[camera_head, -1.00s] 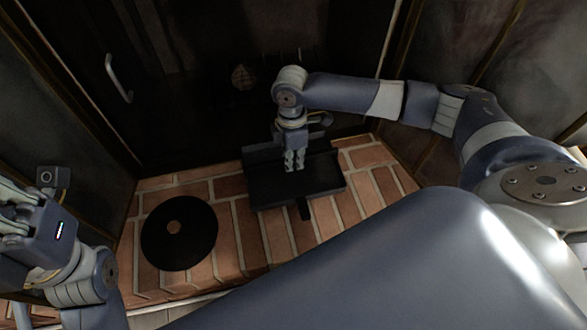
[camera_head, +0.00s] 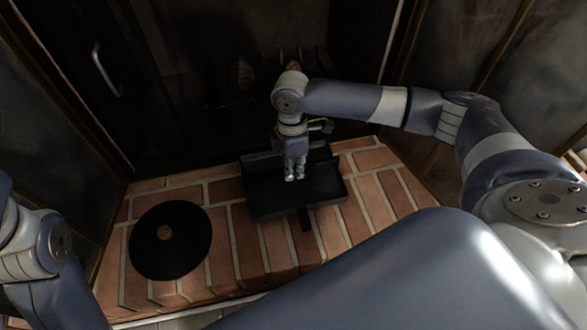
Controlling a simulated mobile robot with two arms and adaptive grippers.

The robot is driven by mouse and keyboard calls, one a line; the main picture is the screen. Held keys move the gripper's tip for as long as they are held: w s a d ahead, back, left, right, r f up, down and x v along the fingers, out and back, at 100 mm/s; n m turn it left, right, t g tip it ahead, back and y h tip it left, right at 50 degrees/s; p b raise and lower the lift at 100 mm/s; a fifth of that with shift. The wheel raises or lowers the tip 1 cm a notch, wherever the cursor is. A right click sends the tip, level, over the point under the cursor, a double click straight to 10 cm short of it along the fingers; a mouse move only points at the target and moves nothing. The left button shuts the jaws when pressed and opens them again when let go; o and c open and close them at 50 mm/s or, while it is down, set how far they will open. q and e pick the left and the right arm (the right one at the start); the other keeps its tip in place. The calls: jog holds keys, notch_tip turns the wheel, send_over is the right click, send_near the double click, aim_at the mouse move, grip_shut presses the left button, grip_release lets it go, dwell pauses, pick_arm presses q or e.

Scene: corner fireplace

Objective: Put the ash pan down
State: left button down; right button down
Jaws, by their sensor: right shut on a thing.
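The ash pan (camera_head: 320,192) is a dark rectangular tray over the brick hearth. A short dark tab sticks out at its front edge. My right gripper (camera_head: 294,178) comes down from above over the pan and is shut on it. The exact grip point is dark and hard to see. The pan looks level and very close to the bricks, but I cannot tell if it touches them. My left arm shows at the left edge, with its gripper out of the picture.
A round black disc (camera_head: 190,238) with a brownish centre lies on the brick hearth (camera_head: 236,250) left of the pan. Behind is the dark fireplace opening. A metal handle (camera_head: 104,72) is on the dark panel at left. Bare brick shows between disc and pan.

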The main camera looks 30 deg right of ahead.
jog(key=shift+f, duration=0.1)
jog(key=c, duration=1.7)
grip_release()
jog(key=shift+o, duration=0.2)
